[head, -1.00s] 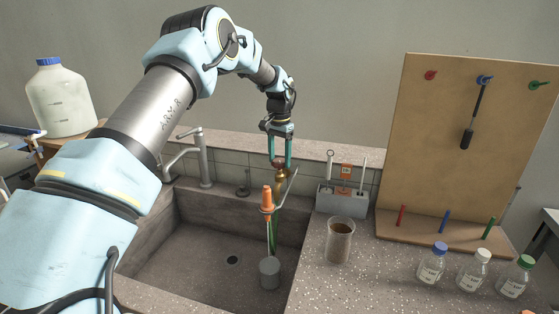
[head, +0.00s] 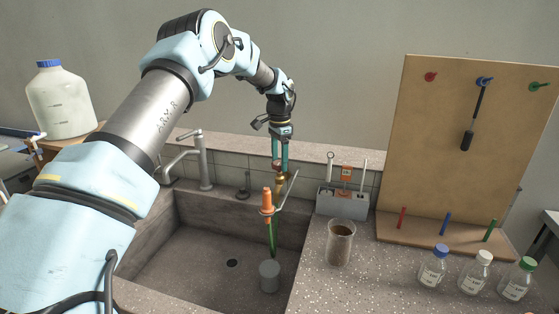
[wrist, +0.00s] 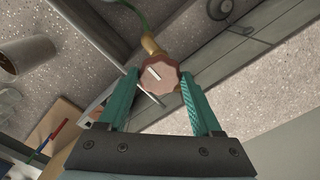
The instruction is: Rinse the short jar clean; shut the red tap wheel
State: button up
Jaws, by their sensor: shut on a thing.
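The red tap wheel (wrist: 158,80), with a white mark on its face, sits on a brass tap (head: 281,183) at the back right of the sink. My gripper (head: 280,164) points down, its teal fingers shut on the wheel, one on each side in the wrist view (wrist: 160,76). The inside of the jar is too small to judge.
A glass beaker with brown contents (head: 340,245) and several capped bottles (head: 433,266) stand on the right counter. A grey rack (head: 343,202) stands behind the beaker, beside a pegboard (head: 430,130). A second faucet (head: 200,160) is left. The sink's left floor is clear.

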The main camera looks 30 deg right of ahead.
aim_at(280, 163)
jog(key=o, duration=1.3)
notch_tip(280, 163, up, 11)
jog(key=b, duration=0.3)
jog(key=shift+f, duration=0.1)
